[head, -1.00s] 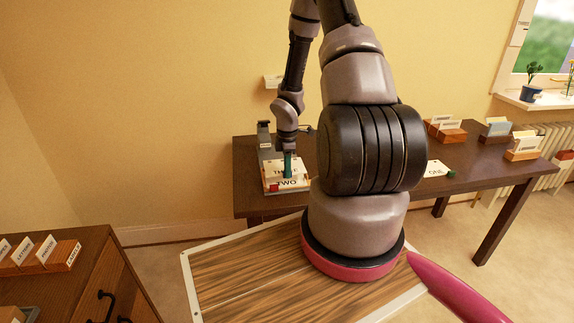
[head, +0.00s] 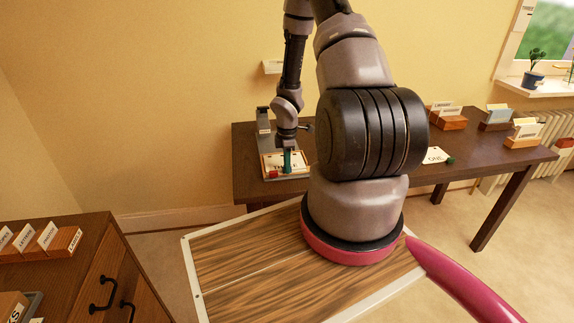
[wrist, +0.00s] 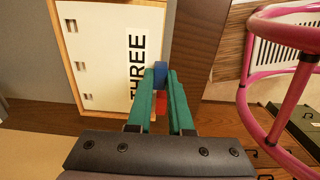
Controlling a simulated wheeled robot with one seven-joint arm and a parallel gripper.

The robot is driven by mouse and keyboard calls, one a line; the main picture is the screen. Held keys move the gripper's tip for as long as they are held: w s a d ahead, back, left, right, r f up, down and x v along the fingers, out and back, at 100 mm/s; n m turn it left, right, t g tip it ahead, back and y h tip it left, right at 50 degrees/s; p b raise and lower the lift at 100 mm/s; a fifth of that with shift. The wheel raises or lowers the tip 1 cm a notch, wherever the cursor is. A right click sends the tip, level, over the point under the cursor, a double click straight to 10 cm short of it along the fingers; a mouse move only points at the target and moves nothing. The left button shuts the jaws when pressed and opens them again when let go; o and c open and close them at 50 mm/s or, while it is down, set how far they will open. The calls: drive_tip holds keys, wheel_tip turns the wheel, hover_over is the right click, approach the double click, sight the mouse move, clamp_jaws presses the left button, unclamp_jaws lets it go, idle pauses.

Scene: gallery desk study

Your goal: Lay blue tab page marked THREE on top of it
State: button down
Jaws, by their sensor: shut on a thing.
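The white page marked THREE (wrist: 115,60) lies flat in a wood-edged tray (wrist: 58,25) in the wrist view. My gripper (wrist: 160,78) has green fingers, shut on its blue tab (wrist: 160,70) at the page's edge. A red tab (wrist: 161,104) shows just beside the blue one. In the head view my gripper (head: 287,165) is low over the stack, and page THREE (head: 272,160) covers the page beneath, whose red tab (head: 272,174) sticks out at the front. I cannot tell whether page THREE touches what lies under it.
The page marked ONE (head: 434,155), with a green tab (head: 450,161), lies farther right on the dark desk (head: 390,190). Card boxes (head: 497,119) stand at the desk's right end. A grey upright piece (head: 263,122) stands behind the tray.

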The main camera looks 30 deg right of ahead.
drive_tip(key=c, duration=0.7)
unclamp_jaws()
drive_tip(key=shift+c, duration=0.2)
wheel_tip(320, 180, up, 11)
drive_tip(key=shift+f, duration=0.1)
